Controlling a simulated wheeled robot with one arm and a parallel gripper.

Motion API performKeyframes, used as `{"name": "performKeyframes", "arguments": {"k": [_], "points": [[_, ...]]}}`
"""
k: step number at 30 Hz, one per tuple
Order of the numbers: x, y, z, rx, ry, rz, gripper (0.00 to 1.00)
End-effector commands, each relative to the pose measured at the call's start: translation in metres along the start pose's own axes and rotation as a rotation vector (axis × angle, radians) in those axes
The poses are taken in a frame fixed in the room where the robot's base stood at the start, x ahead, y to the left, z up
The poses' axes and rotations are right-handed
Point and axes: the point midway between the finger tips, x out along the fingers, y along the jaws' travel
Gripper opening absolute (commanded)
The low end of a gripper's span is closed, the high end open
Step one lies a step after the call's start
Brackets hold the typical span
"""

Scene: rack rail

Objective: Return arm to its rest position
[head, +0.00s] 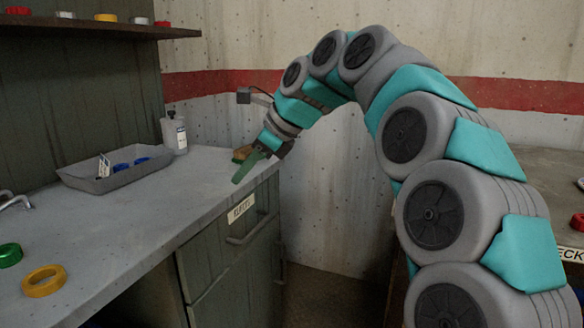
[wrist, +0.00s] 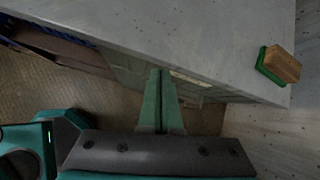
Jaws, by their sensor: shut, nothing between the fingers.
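My arm curves in from the right in the head view, and my gripper (head: 244,170) hangs near the right end of the grey counter. Its green fingers point down and left by the counter's edge. In the wrist view my gripper (wrist: 160,76) shows its two fingers pressed together, with nothing between them. The fingers overlap the counter's front edge in that view; I cannot tell their exact height.
The counter (head: 205,185) holds a grey tray (head: 118,180) with blue rings, a bottle (head: 175,133), a yellow ring (head: 44,281) and a green ring (head: 9,255). A wood-and-green brush (wrist: 280,65) lies at its corner. A labelled cabinet (head: 230,260) is below. A shelf (head: 95,29) hangs above.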

Motion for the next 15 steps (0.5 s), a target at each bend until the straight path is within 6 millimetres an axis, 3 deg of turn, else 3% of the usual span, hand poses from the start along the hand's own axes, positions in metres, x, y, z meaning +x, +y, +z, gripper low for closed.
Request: {"name": "performKeyframes", "arguments": {"k": [8,15], "points": [[0.001,0.045,-0.052,-0.287,0.107,0.052,0.0],[0.003,0.113,-0.136,-0.671,0.239,0.176,0.0]]}}
